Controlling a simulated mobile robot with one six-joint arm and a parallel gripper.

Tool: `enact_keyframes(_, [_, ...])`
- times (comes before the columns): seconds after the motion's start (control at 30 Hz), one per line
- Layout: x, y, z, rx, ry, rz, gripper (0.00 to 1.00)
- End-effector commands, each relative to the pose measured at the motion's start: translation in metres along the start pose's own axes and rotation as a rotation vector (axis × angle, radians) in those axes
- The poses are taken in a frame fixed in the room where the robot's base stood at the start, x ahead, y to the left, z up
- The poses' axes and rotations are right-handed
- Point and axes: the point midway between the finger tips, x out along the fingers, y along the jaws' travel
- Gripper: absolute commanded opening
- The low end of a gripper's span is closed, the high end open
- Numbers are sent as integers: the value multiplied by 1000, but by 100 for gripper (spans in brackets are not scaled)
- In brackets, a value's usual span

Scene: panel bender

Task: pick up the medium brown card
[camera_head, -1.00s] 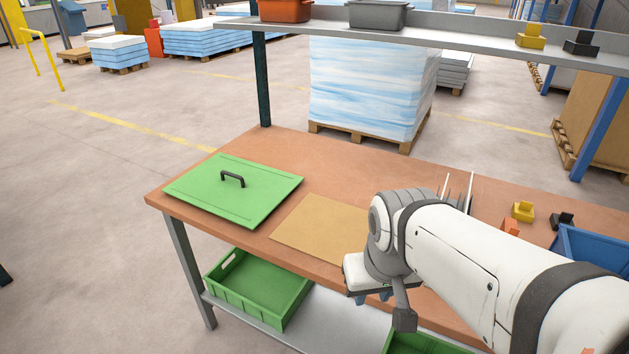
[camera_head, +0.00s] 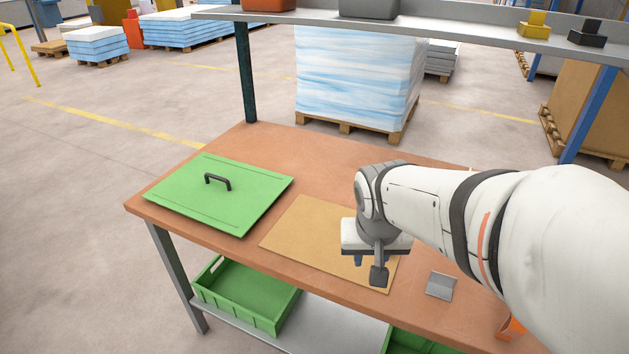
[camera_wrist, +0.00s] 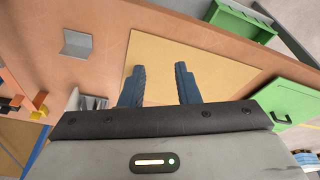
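The medium brown card (camera_head: 308,238) lies flat on the orange-brown workbench, right of the green lid. My gripper (camera_head: 370,262) is over the right part of the card and hides some of it in the head view. In the wrist view the card (camera_wrist: 185,58) lies beyond the fingers. My gripper's two blue fingers (camera_wrist: 160,85) are apart with nothing between them. The height of the fingertips above the card is hard to tell.
The green lid (camera_head: 250,190) with a dark handle lies left of the card. A grey metal bracket (camera_head: 440,285) sits to the right. Green crates (camera_head: 245,290) are on the lower shelf. An upper shelf (camera_head: 440,30) spans the back. Bare bench (camera_head: 300,150) lies behind the card.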

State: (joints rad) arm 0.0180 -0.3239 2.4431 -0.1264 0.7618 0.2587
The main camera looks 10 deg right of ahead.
Motion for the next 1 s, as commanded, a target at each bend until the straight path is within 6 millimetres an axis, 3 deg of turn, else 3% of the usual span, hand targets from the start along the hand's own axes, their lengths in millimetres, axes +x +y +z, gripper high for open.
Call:
enact_keyframes(0.2, [58, 33, -63, 221, 50, 76, 29])
enact_keyframes(0.4, [98, 53, -95, 348, 92, 94, 29])
enact_keyframes(1.0, [157, 71, -111, 389, 104, 94, 29])
